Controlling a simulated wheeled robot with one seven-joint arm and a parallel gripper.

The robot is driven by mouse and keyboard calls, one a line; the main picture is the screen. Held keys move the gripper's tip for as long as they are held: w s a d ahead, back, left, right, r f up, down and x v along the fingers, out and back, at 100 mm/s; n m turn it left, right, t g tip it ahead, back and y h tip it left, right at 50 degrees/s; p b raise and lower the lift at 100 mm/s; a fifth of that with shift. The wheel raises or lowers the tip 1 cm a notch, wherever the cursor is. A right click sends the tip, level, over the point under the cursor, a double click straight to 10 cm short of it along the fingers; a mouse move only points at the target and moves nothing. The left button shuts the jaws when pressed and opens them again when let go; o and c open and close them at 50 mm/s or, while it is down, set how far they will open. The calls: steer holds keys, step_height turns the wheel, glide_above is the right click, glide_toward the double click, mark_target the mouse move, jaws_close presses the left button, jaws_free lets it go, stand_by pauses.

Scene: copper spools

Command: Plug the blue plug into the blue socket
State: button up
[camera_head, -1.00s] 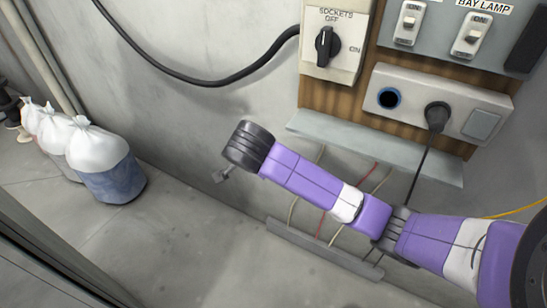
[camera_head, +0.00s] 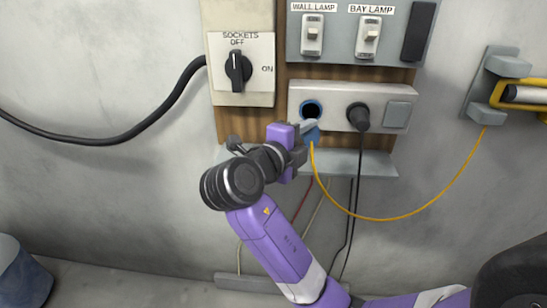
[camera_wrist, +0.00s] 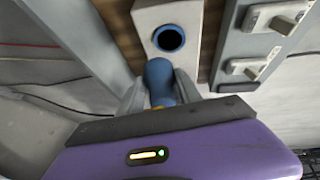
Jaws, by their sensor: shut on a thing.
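The blue plug (camera_wrist: 158,78) is between my gripper's fingers in the wrist view, its front end pointing at the blue socket. It also shows partly in the head view (camera_head: 312,134), with a yellow cord hanging from it. The blue socket (camera_head: 312,110) is a dark round hole with a blue rim at the left of the white socket box; it also shows in the wrist view (camera_wrist: 169,38). The hole is empty. My gripper (camera_head: 311,129) is shut on the plug just below and in front of the socket. The exact gap is hard to tell.
A black plug (camera_head: 359,117) sits in the other outlet of the socket box (camera_head: 385,92). A grey shelf (camera_head: 375,164) juts out below. A rotary switch (camera_head: 238,70) reads near OFF, upper left. A yellow lamp (camera_head: 520,95) hangs in a bracket at right.

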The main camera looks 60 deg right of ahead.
steer(key=shift+s+a+r+m+h, duration=0.1)
steer(key=shift+s+r+m+h, duration=0.2)
steer(key=shift+r+h, duration=0.15)
steer(key=shift+w+m+g+h, duration=0.1)
steer(key=shift+m+g+h, duration=0.2)
steer(key=shift+h, duration=0.05)
steer(key=w+d+p, duration=0.2)
steer(key=d, duration=0.3)
steer(key=shift+w+d, duration=0.2)
steer(key=shift+d, duration=0.05)
steer(key=shift+b, duration=1.85)
stand_by(1.8)
steer(key=shift+w+d+b, duration=0.2)
steer(key=shift+d+b, duration=0.25)
steer(key=shift+d, duration=0.05)
stand_by(0.5)
steer(key=o, duration=1.3)
steer(key=shift+o, duration=0.2)
steer(key=a+b, duration=0.1)
steer(key=a, duration=0.6)
steer(key=shift+w+a+b, duration=0.3)
steer(key=shift+w+a, duration=0.05)
steer(key=shift+w, duration=0.1)
